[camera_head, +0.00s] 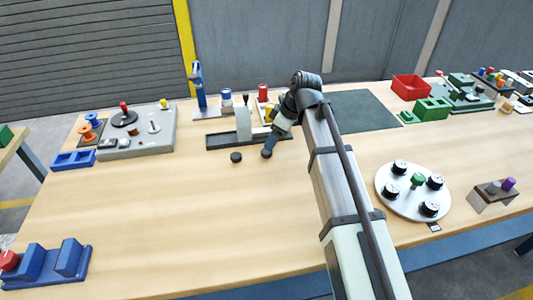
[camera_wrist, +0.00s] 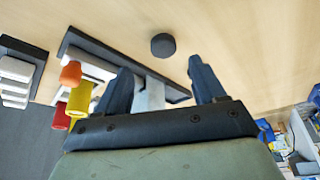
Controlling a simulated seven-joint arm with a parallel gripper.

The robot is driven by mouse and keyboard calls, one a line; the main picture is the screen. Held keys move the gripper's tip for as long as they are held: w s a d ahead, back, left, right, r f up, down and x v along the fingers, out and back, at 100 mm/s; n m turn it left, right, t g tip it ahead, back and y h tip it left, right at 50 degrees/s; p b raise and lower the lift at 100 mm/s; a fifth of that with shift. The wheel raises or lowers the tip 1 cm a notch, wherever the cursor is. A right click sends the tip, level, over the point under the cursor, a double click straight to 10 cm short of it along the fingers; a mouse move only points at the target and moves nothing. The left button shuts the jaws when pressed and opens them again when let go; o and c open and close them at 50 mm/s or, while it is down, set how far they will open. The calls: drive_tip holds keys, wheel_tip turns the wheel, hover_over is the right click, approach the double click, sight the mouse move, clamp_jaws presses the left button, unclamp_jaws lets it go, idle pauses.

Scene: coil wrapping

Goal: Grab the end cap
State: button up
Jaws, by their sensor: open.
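A small round black disc, which looks like the end cap (camera_head: 236,157), lies flat on the wooden table in front of a dark rail. It also shows in the wrist view (camera_wrist: 162,45), beyond and roughly between my fingertips. My gripper (camera_head: 267,153) is just to the right of the disc in the head view, apart from it. In the wrist view my gripper (camera_wrist: 161,67) has its two dark fingers spread with nothing held between them. My arm hides part of the table behind it in the head view.
The dark rail (camera_head: 220,141) with a grey upright block (camera_head: 243,123) stands behind the disc. A blue stand (camera_head: 199,88), a red spool (camera_head: 263,92) and a grey control panel (camera_head: 140,133) are farther back. The table in front of the disc is clear.

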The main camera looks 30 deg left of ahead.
sight(267, 151)
drive_tip(key=shift+s+x, duration=0.15)
drive_tip(key=shift+x, duration=1.4)
drive_tip(key=shift+s+x, duration=0.15)
drive_tip(key=shift+x, duration=1.35)
drive_tip(key=shift+d+f, duration=0.1)
drive_tip(key=shift+d, duration=0.1)
drive_tip(key=c, duration=1.1)
